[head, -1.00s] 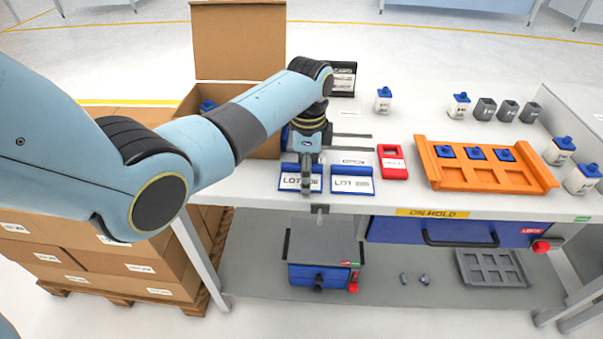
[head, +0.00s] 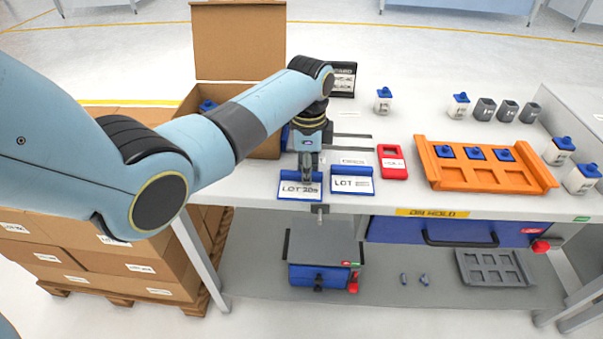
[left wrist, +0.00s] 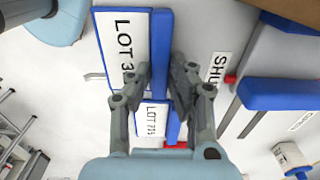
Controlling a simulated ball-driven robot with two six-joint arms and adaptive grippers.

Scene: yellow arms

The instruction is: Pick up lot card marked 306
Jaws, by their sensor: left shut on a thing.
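The lot card marked 306 (head: 299,189) is white with a blue bar along its top, near the table's front edge in the head view. My left gripper (head: 310,178) is shut on its blue bar. In the left wrist view the card (left wrist: 121,45) reads "LOT 3", with its last digits hidden behind a finger of my left gripper (left wrist: 163,78). The card looks larger there than the neighbouring lot card (left wrist: 152,120), but I cannot tell how far it is off the table. That second card (head: 352,184) lies just to the right. My right gripper is not in view.
A red-framed tag (head: 393,163) and an orange rack (head: 480,181) with blue-topped pieces are to the right. An open cardboard box (head: 265,145) stands behind my left arm. White bottles with blue caps and grey cups stand farther back.

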